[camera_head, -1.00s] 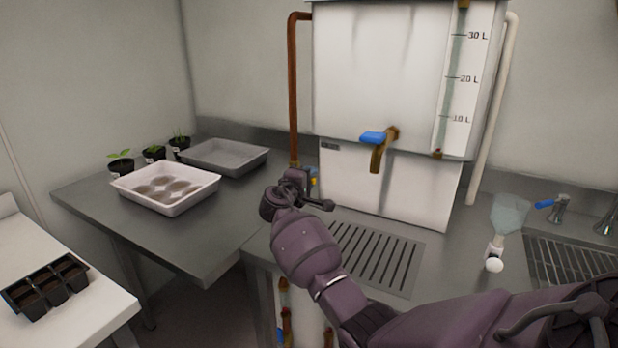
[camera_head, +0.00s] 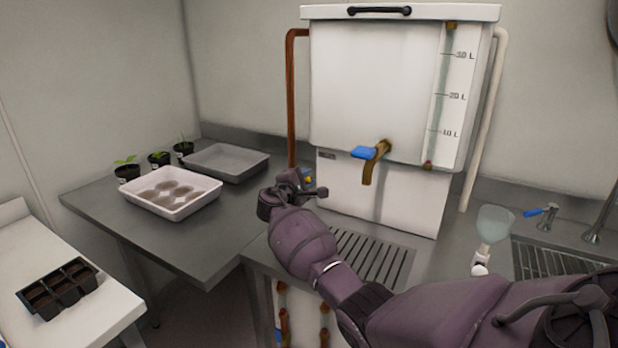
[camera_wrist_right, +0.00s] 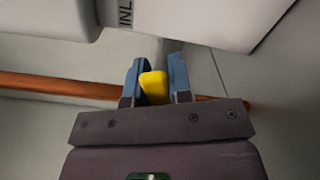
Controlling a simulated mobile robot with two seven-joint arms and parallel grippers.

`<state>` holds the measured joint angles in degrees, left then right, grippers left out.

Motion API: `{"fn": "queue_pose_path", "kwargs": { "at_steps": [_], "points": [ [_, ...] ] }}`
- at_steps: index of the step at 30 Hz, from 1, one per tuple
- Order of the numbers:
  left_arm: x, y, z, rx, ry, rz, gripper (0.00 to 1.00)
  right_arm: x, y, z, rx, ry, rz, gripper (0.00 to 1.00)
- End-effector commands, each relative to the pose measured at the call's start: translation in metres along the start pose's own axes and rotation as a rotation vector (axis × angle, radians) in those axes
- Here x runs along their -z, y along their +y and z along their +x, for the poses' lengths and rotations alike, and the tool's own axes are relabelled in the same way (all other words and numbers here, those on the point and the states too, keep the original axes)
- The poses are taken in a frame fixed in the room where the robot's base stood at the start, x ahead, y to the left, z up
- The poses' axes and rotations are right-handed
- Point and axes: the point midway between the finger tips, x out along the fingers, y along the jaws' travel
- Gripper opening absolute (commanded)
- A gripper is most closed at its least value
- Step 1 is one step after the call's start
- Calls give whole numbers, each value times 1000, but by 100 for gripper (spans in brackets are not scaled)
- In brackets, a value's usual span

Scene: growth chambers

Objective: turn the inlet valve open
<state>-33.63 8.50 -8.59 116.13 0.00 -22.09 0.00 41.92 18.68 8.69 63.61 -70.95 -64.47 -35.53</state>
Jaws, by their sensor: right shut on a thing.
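The inlet valve's yellow handle (camera_wrist_right: 153,88) sits between the two blue-grey fingers of my right gripper (camera_wrist_right: 156,76) in the wrist view. My right gripper is shut on it. In the head view my right gripper (camera_head: 303,181) is at the lower left of the white tank, by the foot of the copper pipe (camera_head: 292,100). Only a speck of yellow shows there; the wrist and fingers hide most of the valve. A label starting "INL" (camera_wrist_right: 125,12) is on the white panel in the wrist view. My left gripper is not in view.
The white tank (camera_head: 370,80) has a tap with a blue lever (camera_head: 363,152) right of my gripper. A drain grille (camera_head: 372,255) lies below. A white tray (camera_head: 135,188), grey tray (camera_head: 225,162) and potted seedlings stand on the left bench.

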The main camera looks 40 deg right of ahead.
Motion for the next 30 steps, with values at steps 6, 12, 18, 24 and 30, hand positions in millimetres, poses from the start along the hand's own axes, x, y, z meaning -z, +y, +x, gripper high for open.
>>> {"fn": "queue_pose_path", "kwargs": {
  "at_steps": [6, 12, 18, 24, 30],
  "points": [
    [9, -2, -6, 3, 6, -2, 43, -1, 11, 0, -1, -1, -129, 0],
    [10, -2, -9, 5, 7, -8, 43, 0, 13, 0, -1, -1, -201, 0],
    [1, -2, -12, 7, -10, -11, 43, 1, 13, 0, 0, -1, -230, 0],
    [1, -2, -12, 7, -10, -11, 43, 2, 12, 0, 0, 0, -232, 0],
    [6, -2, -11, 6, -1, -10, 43, 2, 12, 0, 0, 0, -231, 27]
  ]
}}
